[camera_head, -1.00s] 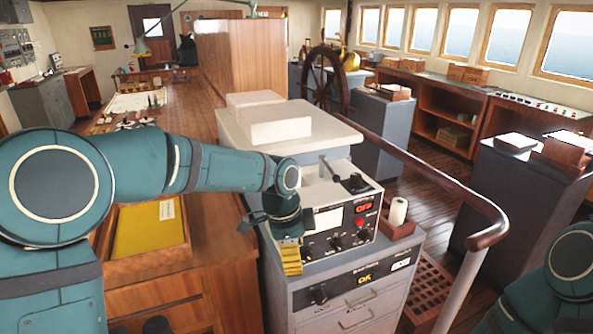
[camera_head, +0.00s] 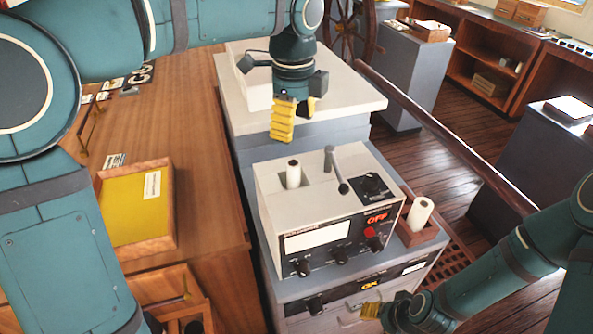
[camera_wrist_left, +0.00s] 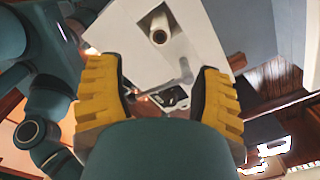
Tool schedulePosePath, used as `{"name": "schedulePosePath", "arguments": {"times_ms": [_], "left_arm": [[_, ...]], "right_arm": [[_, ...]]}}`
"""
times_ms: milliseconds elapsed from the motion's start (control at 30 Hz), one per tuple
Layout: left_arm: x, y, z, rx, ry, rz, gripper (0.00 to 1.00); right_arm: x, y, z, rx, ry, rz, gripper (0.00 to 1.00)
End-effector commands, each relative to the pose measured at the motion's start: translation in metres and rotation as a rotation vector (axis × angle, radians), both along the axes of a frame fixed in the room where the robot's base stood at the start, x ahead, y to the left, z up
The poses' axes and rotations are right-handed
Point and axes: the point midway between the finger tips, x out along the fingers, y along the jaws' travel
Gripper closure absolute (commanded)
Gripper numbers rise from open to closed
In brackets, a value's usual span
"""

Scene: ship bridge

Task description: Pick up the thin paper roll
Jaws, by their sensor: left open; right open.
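A white paper roll (camera_head: 293,175) stands upright in the top of the grey-white console (camera_head: 268,190), and looks slightly thinner than a second roll (camera_head: 421,212) in a small wooden box at the console's right. My left gripper (camera_head: 283,122) points down above the console, apart from the rolls, seen edge-on in the head view. In the left wrist view its yellow fingers (camera_wrist_left: 160,95) are spread with nothing between them, and the console's roll (camera_wrist_left: 160,30) shows beyond them. My right gripper (camera_head: 372,311) is low in front of the console, partly hidden, empty as far as visible.
A lever (camera_head: 335,168) rises beside the roll on the console top. A wooden tray (camera_head: 168,215) lies on the desk at left. A handrail (camera_head: 440,130) runs along the right side. A white-topped cabinet (camera_head: 345,103) stands behind the console.

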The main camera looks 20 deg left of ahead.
Motion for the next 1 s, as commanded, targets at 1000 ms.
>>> {"name": "schedulePosePath", "arguments": {"times_ms": [1000], "left_arm": [[0.001, 0.002, -0.122, -0.001, 0.002, 0.002, 0.34]], "right_arm": [[0.001, 0.001, -0.015, -0.003, 0.000, 0.001, 0.53]]}}
